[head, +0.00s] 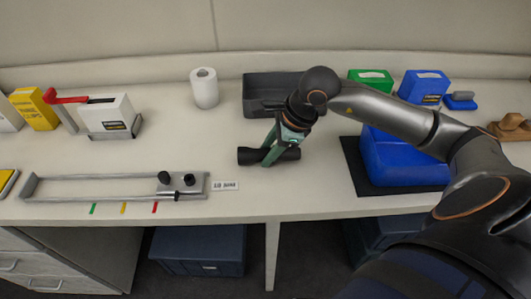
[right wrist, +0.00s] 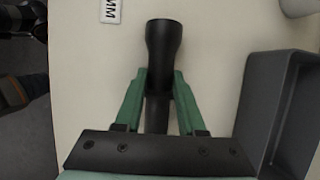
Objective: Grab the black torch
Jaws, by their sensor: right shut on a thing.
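The black torch (right wrist: 162,45) lies between the green fingers of my right gripper (right wrist: 160,82) in the right wrist view. The fingers press on the torch from both sides, and its wide head sticks out past them. In the head view the torch (head: 248,156) lies sideways at the counter's front part, right under my right gripper (head: 273,152). I cannot tell whether it is clear of the counter. The rest of the torch's body is partly hidden by the gripper. My left gripper is not in view.
A dark grey bin (head: 262,84) stands just behind the torch. A blue container (head: 405,160) on a black mat is to the right. A metal rail fixture (head: 100,199) and a small label (head: 224,186) lie to the left. A paper roll (head: 204,88) stands at the back.

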